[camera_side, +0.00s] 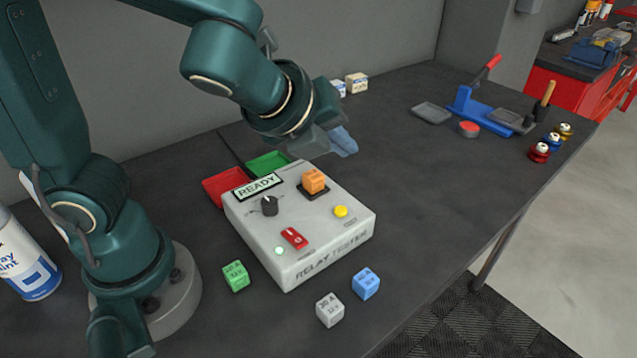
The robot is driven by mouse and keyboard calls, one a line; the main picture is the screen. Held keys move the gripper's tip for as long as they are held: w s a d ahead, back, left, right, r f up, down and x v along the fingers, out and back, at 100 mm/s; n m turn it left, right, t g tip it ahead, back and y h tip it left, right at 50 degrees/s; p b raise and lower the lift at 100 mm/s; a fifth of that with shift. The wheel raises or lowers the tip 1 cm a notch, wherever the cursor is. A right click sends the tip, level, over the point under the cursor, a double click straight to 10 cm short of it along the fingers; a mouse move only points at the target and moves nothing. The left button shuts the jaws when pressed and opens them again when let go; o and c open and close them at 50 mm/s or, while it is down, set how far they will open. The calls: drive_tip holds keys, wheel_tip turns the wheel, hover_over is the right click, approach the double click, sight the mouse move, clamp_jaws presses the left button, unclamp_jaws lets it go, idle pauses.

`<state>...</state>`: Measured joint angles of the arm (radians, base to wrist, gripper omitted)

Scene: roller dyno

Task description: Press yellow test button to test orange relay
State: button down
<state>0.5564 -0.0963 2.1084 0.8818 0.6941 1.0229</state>
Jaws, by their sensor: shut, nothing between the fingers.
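The relay tester (316,232) is a white box on the dark bench, with a display reading READY (258,187). The orange relay (314,181) sits in the dark socket on its top. The yellow test button (341,211) is on the top face, to the right of and nearer than the relay. A black knob (269,205), a red switch (294,238) and a pale green light (279,251) are also on the box. My gripper (345,144) is shut and empty, above and behind the tester, apart from the relay and the button.
Green (236,276), grey (330,310) and blue (365,283) relays lie in front of the tester. A red tray (226,186) and a green tray (268,164) are behind it. A blue press-like tool (478,104) stands far right. The bench right of the tester is clear.

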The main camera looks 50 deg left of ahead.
drive_tip(key=shift+f, duration=4.4)
drive_tip(key=shift+f, duration=0.1)
drive_tip(key=shift+f, duration=0.3)
drive_tip(key=shift+f, duration=0.45)
drive_tip(key=shift+r, duration=0.85)
drive_tip(key=shift+r, duration=2.55)
